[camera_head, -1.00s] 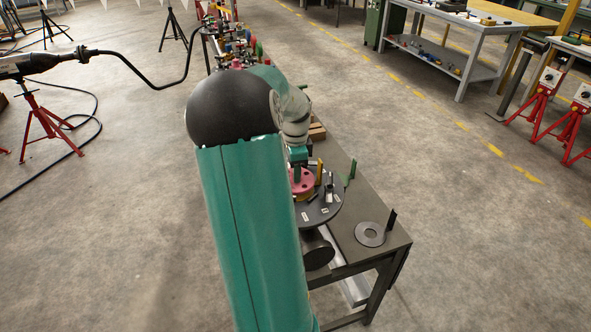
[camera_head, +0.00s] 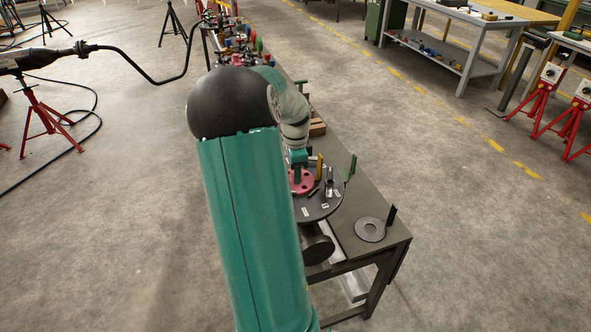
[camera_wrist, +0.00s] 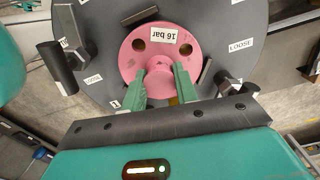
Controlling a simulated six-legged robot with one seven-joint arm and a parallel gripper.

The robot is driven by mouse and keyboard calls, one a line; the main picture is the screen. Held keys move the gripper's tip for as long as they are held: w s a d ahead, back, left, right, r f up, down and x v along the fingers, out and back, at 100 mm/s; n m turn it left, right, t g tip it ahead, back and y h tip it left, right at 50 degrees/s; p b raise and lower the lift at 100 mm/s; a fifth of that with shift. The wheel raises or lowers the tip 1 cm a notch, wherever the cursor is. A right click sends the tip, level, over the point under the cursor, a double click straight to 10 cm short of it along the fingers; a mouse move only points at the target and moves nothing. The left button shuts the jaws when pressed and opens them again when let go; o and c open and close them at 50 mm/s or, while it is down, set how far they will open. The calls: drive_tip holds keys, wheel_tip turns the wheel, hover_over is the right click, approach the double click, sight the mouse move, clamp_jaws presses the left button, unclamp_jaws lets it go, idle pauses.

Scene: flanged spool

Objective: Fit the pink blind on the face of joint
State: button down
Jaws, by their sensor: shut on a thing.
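The pink blind (camera_wrist: 163,53) is a round disc with a central knob, bolt holes and a "16 bar" label. In the wrist view my gripper (camera_wrist: 160,82) has its two green fingers shut on the knob. The blind lies in front of a larger dark round plate (camera_wrist: 100,40) with "LOOSE" labels and upright pegs; whether they touch I cannot tell. In the head view the blind (camera_head: 302,184) is at the left part of the dark plate (camera_head: 318,208), below my gripper (camera_head: 298,168), partly hidden by my arm. I cannot tell which surface is the joint face.
A flat grey ring (camera_head: 370,229) with a dark upright tab lies on the bench (camera_head: 385,250) near its front right corner. A yellow post (camera_head: 320,167) and a green upright piece (camera_head: 351,168) stand by the plate. A dark pipe end (camera_head: 318,250) shows below it.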

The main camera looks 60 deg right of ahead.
drive_tip(key=c, duration=1)
unclamp_jaws()
drive_tip(key=shift+r, duration=0.1)
wheel_tip(320, 180, up, 14)
